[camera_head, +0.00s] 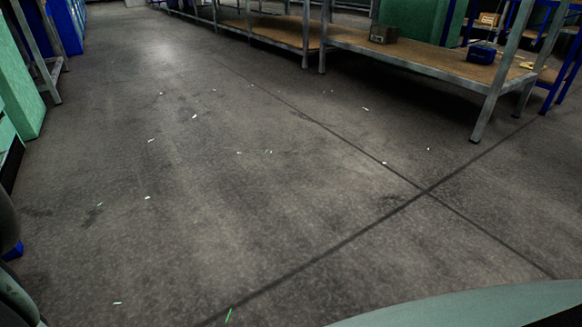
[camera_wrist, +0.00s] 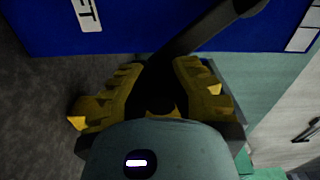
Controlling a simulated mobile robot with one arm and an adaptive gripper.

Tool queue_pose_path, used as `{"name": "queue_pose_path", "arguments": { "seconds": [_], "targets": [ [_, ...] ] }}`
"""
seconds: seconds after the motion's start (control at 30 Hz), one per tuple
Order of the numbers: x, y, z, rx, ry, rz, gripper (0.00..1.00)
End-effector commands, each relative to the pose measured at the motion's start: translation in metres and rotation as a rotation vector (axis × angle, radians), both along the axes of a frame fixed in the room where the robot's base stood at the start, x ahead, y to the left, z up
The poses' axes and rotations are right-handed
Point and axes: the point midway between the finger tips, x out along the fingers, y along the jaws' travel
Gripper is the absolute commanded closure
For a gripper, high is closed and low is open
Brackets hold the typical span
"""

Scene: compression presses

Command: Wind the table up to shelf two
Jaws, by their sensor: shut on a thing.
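In the wrist view my gripper (camera_wrist: 157,92) has its two yellow ridged fingers on either side of a dark crank handle (camera_wrist: 160,104) and is shut on it. The dark crank arm (camera_wrist: 205,32) runs from the handle to the upper right, towards a rounded end at the top edge. Behind it is a blue panel (camera_wrist: 130,38) with a white label, of which the letters "FT" show. The handle is partly hidden by the fingers. The table top and shelf two cannot be made out in either view. My gripper is not in the head view.
In the head view the concrete floor (camera_head: 200,190) is open, with small scraps on it. Green machinery (camera_head: 22,85) stands at the left.

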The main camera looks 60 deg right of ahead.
Motion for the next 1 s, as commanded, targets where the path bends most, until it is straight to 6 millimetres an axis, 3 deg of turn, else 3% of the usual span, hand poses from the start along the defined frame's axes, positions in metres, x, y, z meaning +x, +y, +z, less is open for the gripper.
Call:
{"name": "queue_pose_path", "arguments": {
  "seconds": [0.37, 0.77, 1.0],
  "targets": [
    [-0.001, 0.0, -0.001, -0.004, 0.002, 0.0, 0.48],
    [-0.004, -0.008, 0.0, 0.0, 0.0, 0.003, 0.48],
    [-0.022, -0.05, -0.001, -0.007, 0.005, 0.003, 0.48]
  ]
}}
